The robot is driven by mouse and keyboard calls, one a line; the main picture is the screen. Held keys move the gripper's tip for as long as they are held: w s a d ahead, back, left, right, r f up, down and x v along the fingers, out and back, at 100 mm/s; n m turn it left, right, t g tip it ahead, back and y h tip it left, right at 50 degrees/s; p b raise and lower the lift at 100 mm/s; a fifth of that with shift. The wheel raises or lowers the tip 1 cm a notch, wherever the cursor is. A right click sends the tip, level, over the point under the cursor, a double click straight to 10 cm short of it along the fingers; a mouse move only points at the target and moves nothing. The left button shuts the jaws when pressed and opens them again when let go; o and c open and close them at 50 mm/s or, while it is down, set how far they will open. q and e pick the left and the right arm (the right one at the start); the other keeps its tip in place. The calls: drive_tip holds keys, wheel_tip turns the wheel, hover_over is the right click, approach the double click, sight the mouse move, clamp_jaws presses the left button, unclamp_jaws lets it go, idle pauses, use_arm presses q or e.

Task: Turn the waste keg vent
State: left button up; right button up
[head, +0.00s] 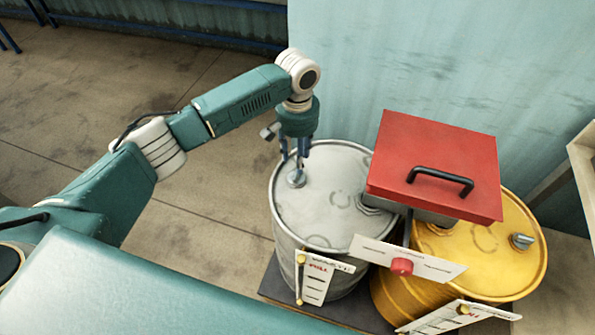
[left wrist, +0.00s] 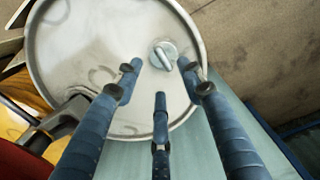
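The silver-grey keg (head: 325,215) stands upright at the middle right of the head view, with a gauge card (head: 322,278) reading "FULL" at its front; its lid (left wrist: 85,50) fills much of the left wrist view. A small metal vent knob (head: 296,178) with a raised grip bar sits near the lid's left edge; it also shows in the left wrist view (left wrist: 163,55). My left gripper (head: 297,155) points down just above the knob. Its three fingers (left wrist: 160,85) are spread open and empty, with the knob showing beyond and between the tips. My right gripper is not in view.
A yellow keg (head: 480,260) with its own metal knob (head: 522,242) stands to the right. A red box lid with a black handle (head: 435,165) overhangs both kegs. A white panel with a red knob (head: 402,266) is in front. A teal wall (head: 430,60) stands behind.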

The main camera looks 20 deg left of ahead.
sight(297, 175)
use_arm(q)
wheel_tip(297, 175, down, 8)
drive_tip(key=shift+r, duration=0.15)
clamp_jaws()
